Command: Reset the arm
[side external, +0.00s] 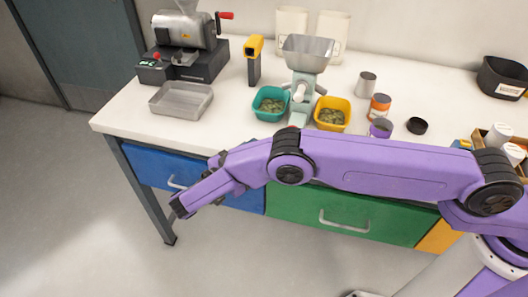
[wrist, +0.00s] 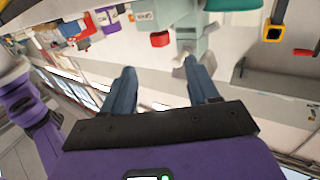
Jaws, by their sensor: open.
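My gripper (side external: 178,207) is at the end of my purple arm, which reaches leftward across the front of the bench. It points down and left, in front of the blue drawer (side external: 147,165), below the level of the benchtop and apart from the objects on it. In the wrist view my gripper (wrist: 162,82) shows two dark fingers spread wide, with nothing between them.
The white benchtop (side external: 225,110) carries a grey grinder (side external: 185,32), a metal tray (side external: 181,100), a yellow handheld device (side external: 254,46), a hopper (side external: 308,52), a teal bowl (side external: 258,103), a yellow bowl (side external: 346,104) and jars. The green drawer (side external: 300,212) is shut. The left floor is clear.

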